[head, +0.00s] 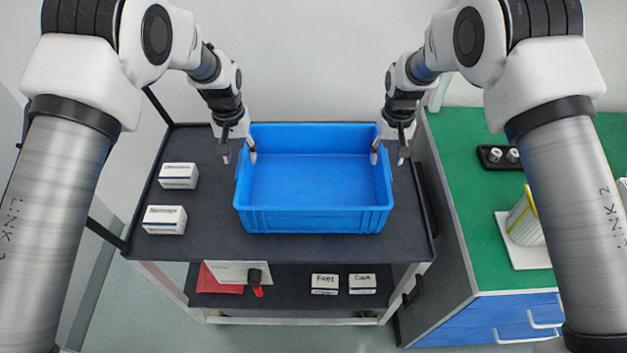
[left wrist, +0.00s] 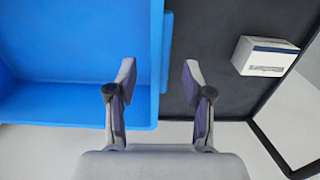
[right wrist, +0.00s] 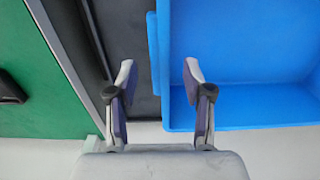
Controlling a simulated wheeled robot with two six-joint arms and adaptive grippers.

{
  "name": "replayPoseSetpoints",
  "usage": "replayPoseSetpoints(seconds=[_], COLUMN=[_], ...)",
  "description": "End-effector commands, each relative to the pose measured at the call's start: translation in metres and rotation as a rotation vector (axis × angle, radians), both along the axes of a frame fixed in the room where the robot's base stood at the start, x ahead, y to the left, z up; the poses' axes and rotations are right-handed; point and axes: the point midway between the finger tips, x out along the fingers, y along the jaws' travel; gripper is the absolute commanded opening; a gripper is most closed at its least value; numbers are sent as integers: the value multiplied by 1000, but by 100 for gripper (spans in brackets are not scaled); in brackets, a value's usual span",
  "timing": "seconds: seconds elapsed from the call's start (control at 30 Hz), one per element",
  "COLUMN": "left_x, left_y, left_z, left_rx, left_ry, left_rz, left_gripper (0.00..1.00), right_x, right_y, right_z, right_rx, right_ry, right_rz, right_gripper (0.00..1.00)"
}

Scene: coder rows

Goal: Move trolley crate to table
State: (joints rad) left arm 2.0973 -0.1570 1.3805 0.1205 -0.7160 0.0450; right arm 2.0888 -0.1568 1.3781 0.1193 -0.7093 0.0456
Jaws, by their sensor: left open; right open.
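The blue crate (head: 312,218) stands upright and empty on the dark top shelf of the trolley (head: 215,240). My left gripper (head: 238,156) is open at the crate's left wall. In the left wrist view its two fingers (left wrist: 158,85) are on either side of that wall (left wrist: 160,60). My right gripper (head: 389,158) is open at the crate's right wall. In the right wrist view its fingers (right wrist: 158,85) are on either side of that wall (right wrist: 158,50). I cannot tell whether the fingertips touch the crate. The green-topped table (head: 470,220) stands right of the trolley.
Two white boxes (head: 179,175) (head: 164,219) lie left of the crate on the trolley. The lower shelf holds small boxes (head: 325,284) and a red item (head: 222,285). The table carries a black holder (head: 497,166) and a white rack (head: 524,240); its near-left top is clear.

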Motion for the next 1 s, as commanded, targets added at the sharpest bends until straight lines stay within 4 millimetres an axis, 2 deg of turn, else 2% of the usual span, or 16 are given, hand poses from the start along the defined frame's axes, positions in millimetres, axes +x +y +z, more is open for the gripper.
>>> replayPoseSetpoints(seconds=[0.1,0.2,0.53,0.57,0.6,0.7,1.0], left_x=[0,0,0,0,0,0,0], left_y=[0,0,0,0,0,0,0], left_z=[-19,-29,-34,-34,-34,-34,-33], left_rx=[0,0,0,0,0,0,0], left_ry=[2,-1,-1,-1,-1,-1,-2], left_rz=[0,0,0,0,0,0,0], left_gripper=[51,51,51,44,30,0,0], right_x=[-1,0,0,0,0,0,0], right_y=[0,0,0,0,0,0,0], right_z=[-19,-29,-34,-34,-33,-33,-33], right_rx=[0,0,0,0,0,0,0], right_ry=[2,1,-1,-1,-1,-1,-2], right_rz=[0,0,0,0,0,0,0], right_gripper=[51,51,51,44,30,0,0])
